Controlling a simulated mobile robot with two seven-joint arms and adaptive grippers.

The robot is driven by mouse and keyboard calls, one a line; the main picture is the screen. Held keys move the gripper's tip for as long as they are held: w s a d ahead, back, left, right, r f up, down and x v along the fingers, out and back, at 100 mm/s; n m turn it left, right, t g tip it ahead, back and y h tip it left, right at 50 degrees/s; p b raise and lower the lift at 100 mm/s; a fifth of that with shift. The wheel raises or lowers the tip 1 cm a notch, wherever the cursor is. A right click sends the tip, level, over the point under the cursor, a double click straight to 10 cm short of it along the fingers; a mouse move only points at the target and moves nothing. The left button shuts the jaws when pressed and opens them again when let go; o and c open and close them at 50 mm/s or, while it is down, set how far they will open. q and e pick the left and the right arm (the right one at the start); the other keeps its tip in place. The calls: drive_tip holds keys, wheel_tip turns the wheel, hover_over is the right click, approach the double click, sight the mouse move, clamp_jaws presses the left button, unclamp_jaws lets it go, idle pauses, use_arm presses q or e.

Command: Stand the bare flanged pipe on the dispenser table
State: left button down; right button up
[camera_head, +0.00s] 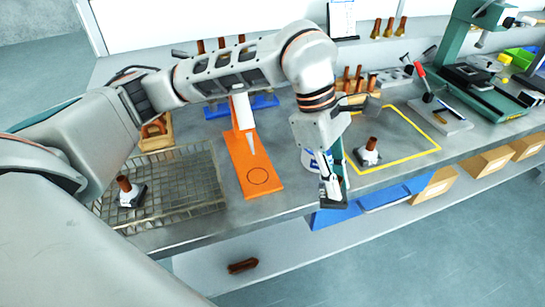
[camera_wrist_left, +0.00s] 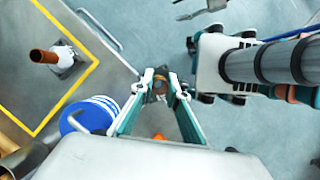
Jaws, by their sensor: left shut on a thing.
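My left gripper (camera_head: 331,196) hangs over the bench's front edge, right of the orange dispenser table (camera_head: 243,172). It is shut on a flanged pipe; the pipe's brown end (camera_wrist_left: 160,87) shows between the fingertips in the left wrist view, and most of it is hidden. The dispenser table bears a drawn circle and a white nozzle above its plate. Another flanged pipe (camera_head: 370,148) stands upright inside the yellow outline, and it also shows in the left wrist view (camera_wrist_left: 46,57). A third (camera_head: 126,190) stands in the mesh basket (camera_head: 195,203). My right gripper is not in view.
A blue and white tin (camera_head: 308,160) stands close behind my left gripper; it also shows in the left wrist view (camera_wrist_left: 90,115). Brown pipes stand in a box behind (camera_head: 356,103). A green machine (camera_head: 462,65) is at right. The circle on the orange plate is clear.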

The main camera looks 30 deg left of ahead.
use_arm(q)
drive_tip(key=shift+w+r, duration=0.1)
drive_tip(key=shift+w, duration=0.25)
drive_tip(key=shift+w+a, duration=0.15)
drive_tip(key=shift+w, duration=0.1)
drive_tip(key=a, duration=0.2)
drive_tip(key=s+a, duration=0.1)
drive_tip(key=a, duration=0.2)
drive_tip(key=shift+r+p, duration=0.1)
drive_tip(key=shift+p, duration=0.3)
drive_tip(key=p, duration=0.1)
hover_over(258, 176)
drive_tip(key=d, duration=0.3)
drive_tip(key=shift+w+d, duration=0.1)
drive_tip(key=shift+w, duration=0.15)
drive_tip(key=a, duration=0.1)
drive_tip(key=a+f, duration=0.1)
drive_tip(key=a, duration=0.1)
drive_tip(key=shift+s+a+f+p, duration=0.15)
drive_tip(key=shift+s+a+p, duration=0.1)
drive_tip(key=shift+s+p, duration=0.1)
drive_tip(key=shift+w+d+f, duration=0.1)
drive_tip(key=shift+w+f, duration=0.1)
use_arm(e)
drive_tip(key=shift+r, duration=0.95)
use_arm(q)
drive_tip(key=shift+s, duration=0.1)
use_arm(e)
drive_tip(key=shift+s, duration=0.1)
